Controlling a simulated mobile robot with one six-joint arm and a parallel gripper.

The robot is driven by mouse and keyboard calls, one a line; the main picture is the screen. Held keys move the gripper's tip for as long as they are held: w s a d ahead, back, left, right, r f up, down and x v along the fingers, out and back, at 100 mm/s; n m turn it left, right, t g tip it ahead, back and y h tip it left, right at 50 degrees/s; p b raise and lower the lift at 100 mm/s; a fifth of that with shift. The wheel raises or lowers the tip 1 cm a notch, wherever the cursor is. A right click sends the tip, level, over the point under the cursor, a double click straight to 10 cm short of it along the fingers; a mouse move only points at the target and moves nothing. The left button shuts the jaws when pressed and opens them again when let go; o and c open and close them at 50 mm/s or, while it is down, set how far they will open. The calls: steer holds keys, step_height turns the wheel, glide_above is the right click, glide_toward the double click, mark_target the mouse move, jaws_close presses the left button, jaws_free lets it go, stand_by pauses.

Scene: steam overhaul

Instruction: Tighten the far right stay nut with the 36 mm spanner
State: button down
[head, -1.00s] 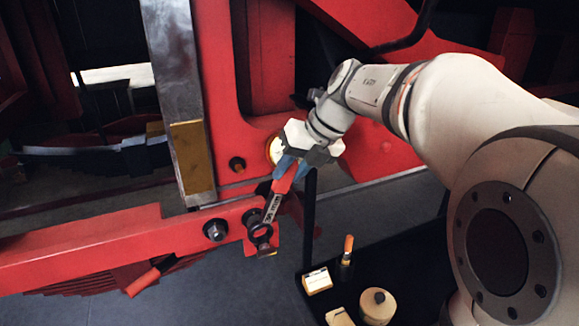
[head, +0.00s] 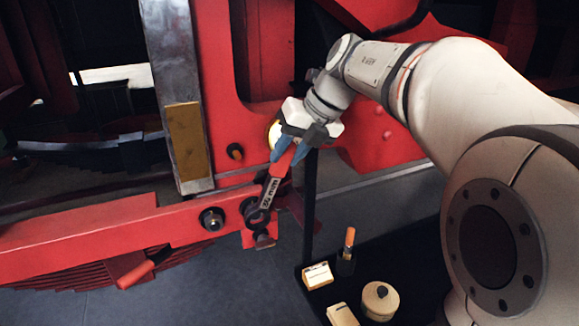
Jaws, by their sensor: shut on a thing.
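My gripper (head: 286,152), with blue fingers, is shut on the red handle of the spanner (head: 269,193). The spanner hangs down and slightly left, with a dark label reading about 36 mm. Its dark ring end (head: 256,219) lies at the right end of the red beam, over or just in front of the right stay nut (head: 247,206), which is partly hidden. I cannot tell whether the ring is seated around the nut. Another dark nut (head: 212,219) sits on the beam to the left, uncovered.
A dark bolt (head: 264,241) projects just below the ring end. Another fitting (head: 235,151) is on the red frame above. A black tray (head: 412,262) at lower right holds a round tin (head: 380,300), boxes and an orange-topped item.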

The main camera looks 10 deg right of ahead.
steer(key=shift+r+b, duration=0.1)
steer(key=shift+b, duration=0.45)
steer(key=shift+w+a, duration=0.1)
steer(key=shift+w, duration=0.15)
steer(key=shift+w+a, duration=0.1)
steer(key=shift+w, duration=0.6)
steer(key=shift+w+d+f+y+p, duration=0.1)
steer(key=shift+d+f+y+p, duration=0.15)
steer(key=shift+d, duration=0.2)
steer(key=shift+w+d+f+y+p, duration=0.15)
steer(key=shift+d+y+p, duration=0.1)
steer(key=shift+d+y, duration=0.15)
steer(key=shift+f, duration=0.1)
steer(key=shift+d, duration=0.1)
steer(key=shift+w+d+f+m+g+y, duration=0.2)
steer(key=shift+d+f+m+g+y, duration=0.1)
steer(key=shift+d+f+y, duration=0.45)
